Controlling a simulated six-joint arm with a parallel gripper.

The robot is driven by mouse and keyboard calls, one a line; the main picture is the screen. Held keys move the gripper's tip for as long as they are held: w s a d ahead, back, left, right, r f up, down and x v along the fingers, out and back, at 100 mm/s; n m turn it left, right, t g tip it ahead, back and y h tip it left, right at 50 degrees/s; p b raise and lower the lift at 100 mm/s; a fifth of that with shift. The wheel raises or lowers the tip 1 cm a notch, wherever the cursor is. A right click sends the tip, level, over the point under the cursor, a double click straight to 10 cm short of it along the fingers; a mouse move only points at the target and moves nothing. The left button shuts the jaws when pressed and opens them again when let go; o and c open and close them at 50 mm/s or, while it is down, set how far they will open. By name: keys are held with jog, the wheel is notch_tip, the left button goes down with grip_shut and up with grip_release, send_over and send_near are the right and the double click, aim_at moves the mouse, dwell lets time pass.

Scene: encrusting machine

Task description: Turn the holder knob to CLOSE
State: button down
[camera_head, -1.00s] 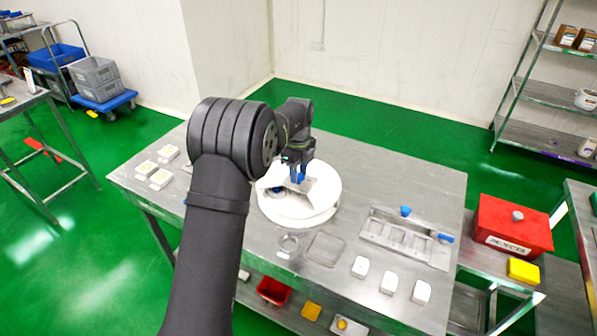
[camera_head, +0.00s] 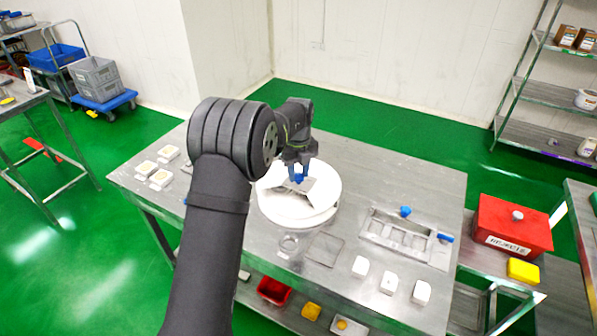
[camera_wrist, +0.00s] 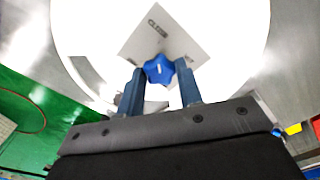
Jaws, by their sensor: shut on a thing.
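The holder knob is a blue lobed knob (camera_wrist: 158,69) with a small white mark, on a light square plate (camera_wrist: 178,38) with a CLOSE label at its upper part. Other small labels on the plate are too small to read. My gripper (camera_wrist: 159,80) has its two blue fingers on either side of the knob and is shut on it. The white mark points roughly up toward the CLOSE label. In the head view my gripper (camera_head: 298,178) reaches down onto the plate on the round white machine (camera_head: 305,212); the fingers partly hide the knob there.
The machine stands on a metal table (camera_head: 375,160). A metal rack with blue knobs (camera_head: 385,235) lies to the right. Several white blocks (camera_head: 388,283) sit at the front, others at the left. A red box (camera_head: 512,225) stands on the right.

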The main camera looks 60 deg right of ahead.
jog(key=shift+m, duration=0.3)
dwell(0.4)
jog(key=c, duration=1)
grip_release()
jog(key=shift+r, duration=0.1)
notch_tip(320, 180, up, 17)
jog(key=shift+r, duration=0.15)
notch_tip(320, 180, down, 18)
jog(key=shift+r, duration=0.25)
dwell(0.3)
